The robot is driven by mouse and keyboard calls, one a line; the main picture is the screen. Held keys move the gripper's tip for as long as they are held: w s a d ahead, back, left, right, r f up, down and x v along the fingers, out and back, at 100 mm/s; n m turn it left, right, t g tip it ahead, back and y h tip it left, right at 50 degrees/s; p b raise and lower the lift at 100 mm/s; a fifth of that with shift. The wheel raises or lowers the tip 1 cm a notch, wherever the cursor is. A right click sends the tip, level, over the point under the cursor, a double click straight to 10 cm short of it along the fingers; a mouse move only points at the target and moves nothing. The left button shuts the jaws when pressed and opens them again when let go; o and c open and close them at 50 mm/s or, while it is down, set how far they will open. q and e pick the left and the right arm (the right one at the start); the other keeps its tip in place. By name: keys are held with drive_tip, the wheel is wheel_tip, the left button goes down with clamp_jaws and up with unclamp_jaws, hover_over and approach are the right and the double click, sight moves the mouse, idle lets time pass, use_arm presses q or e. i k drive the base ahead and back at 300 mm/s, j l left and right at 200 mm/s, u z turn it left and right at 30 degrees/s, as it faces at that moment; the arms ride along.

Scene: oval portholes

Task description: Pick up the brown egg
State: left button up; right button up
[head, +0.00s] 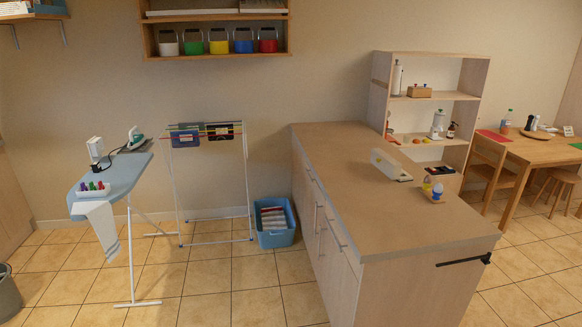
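I cannot make out a brown egg for certain at this size. On the counter (350,190) stands a small holder (437,198) with rounded pieces, one yellow (427,186) and one pale blue-white (438,187). They are egg-like, but too small to tell. A long whitish, box-like item (390,165) lies just behind and left of them; its contents are hidden. Neither of my grippers shows in the head view.
A dark bar (462,262) is on the counter's near end. An open shelf unit (435,56) stands behind the counter. An ironing board (110,180), drying rack (180,190) and blue basket (275,236) are left. A dining table (530,150) is right. Tiled floor is open in front.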

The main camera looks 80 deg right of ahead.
sight(428, 179)
drive_tip(key=z, duration=3.8)
drive_tip(key=i+l+z, duration=0.55)
drive_tip(key=i, duration=0.2)
drive_tip(key=i+l+z, duration=0.2)
drive_tip(key=i+z, duration=0.25)
drive_tip(key=i, duration=0.45)
drive_tip(key=i+j+z, duration=0.15)
drive_tip(key=i+z, duration=0.3)
drive_tip(key=i, duration=0.4)
drive_tip(key=i+l+u, duration=0.1)
drive_tip(key=i, duration=0.95)
drive_tip(key=i+u, duration=0.2)
drive_tip(key=u, duration=0.15)
drive_tip(key=i+u, duration=0.35)
drive_tip(key=i+l+u, duration=0.1)
drive_tip(key=u, duration=0.25)
drive_tip(key=i+u, duration=0.2)
drive_tip(key=u, duration=0.25)
drive_tip(key=i+u, duration=0.15)
drive_tip(key=u, duration=0.35)
drive_tip(key=i+l+u, duration=0.15)
drive_tip(key=u, duration=0.3)
drive_tip(key=i+l+u, duration=0.15)
drive_tip(key=u, duration=0.35)
